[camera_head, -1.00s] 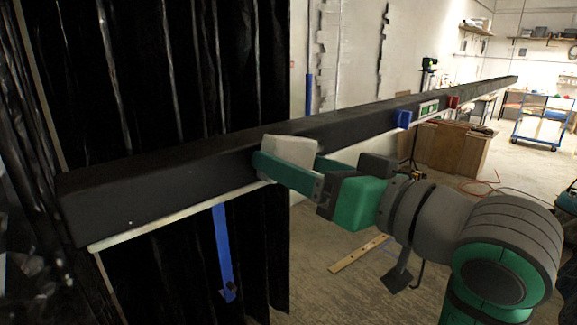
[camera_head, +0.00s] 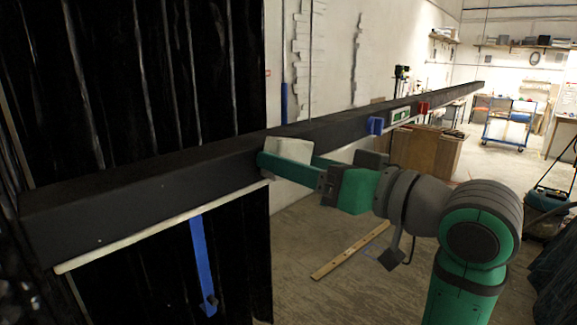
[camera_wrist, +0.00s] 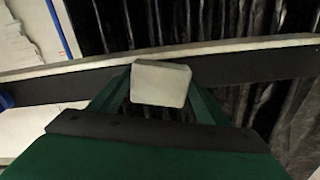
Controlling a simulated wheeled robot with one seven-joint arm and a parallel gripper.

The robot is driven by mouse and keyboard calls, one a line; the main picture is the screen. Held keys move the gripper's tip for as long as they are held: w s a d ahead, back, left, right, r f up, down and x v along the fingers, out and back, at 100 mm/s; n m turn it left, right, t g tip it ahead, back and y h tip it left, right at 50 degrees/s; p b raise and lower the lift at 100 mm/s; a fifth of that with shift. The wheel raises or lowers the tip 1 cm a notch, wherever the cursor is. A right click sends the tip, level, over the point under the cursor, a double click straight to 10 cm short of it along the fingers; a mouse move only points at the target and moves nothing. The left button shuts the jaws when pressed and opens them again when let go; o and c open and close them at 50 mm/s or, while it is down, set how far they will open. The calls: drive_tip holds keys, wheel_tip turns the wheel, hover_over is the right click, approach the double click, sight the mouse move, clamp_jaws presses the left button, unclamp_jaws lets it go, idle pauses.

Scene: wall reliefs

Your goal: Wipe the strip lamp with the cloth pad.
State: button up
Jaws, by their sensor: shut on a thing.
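The strip lamp (camera_head: 160,228) appears to be the long pale strip along the lower edge of a dark beam. It also shows in the wrist view (camera_wrist: 235,46), passing just beyond the pad. The cloth pad (camera_head: 288,150) is a pale grey-white block, also seen in the wrist view (camera_wrist: 160,82). My gripper (camera_head: 292,163) is shut on the pad, its green fingers on either side. The pad is in front of the beam and overlaps it in the head view. I cannot tell whether the pad touches the lamp. The strip behind the fingers is hidden.
The dark beam (camera_head: 130,180) runs from the near left to the far right. A blue bracket (camera_head: 375,125), a green-and-white label (camera_head: 399,115) and a red bracket (camera_head: 423,107) are on it. A blue strap (camera_head: 203,265) hangs below.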

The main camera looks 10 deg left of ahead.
drive_tip(key=w+d, duration=0.2)
drive_tip(key=w, duration=0.1)
drive_tip(key=shift+w+d, duration=0.3)
idle(0.3)
drive_tip(key=v, duration=0.6)
idle(0.5)
drive_tip(key=v, duration=0.3)
idle(0.5)
idle(0.8)
